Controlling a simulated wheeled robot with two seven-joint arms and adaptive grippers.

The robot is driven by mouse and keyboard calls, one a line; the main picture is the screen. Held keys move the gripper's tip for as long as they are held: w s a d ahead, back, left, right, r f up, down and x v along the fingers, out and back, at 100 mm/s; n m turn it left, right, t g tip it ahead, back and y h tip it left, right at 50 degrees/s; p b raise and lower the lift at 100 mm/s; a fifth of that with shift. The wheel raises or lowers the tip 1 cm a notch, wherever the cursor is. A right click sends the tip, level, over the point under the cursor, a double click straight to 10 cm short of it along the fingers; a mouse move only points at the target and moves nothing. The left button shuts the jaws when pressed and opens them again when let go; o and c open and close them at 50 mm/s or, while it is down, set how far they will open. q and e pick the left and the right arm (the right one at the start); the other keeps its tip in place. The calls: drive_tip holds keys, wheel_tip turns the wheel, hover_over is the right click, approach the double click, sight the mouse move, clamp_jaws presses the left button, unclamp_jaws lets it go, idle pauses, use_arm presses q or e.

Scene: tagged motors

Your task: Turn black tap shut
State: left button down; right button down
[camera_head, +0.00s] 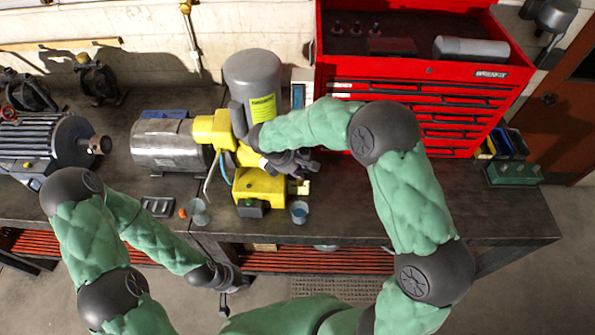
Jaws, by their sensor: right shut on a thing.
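A yellow machine (258,186) with an upright grey motor (252,70) stands on the dark bench. My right gripper (297,164) reaches in from the right and is shut at the right side of this machine, above a small pale outlet (303,187). The black tap is hard to make out there: the dark fingers hide most of what they hold. A small cup of blue liquid (299,212) stands below the outlet. My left gripper (232,296) is low, in front of the bench edge, empty and with its fingers apart, away from the machine.
A silver motor (163,145) lies left of the machine, and a blue-grey motor (45,137) at far left. A glass beaker (198,212) and an orange item (183,213) stand near the front. A red tool chest (440,125) stands behind. The bench's right front (480,215) is clear.

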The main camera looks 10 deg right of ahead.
drive_tip(key=shift+w+f+m+g, duration=0.1)
drive_tip(key=shift+m+g, duration=0.4)
drive_tip(key=shift+m, duration=0.5)
drive_tip(key=c, duration=1)
unclamp_jaws()
drive_tip(key=shift+c, duration=0.2)
drive_tip(key=v, duration=1.2)
drive_tip(key=shift+a, duration=0.15)
drive_tip(key=shift+a, duration=0.1)
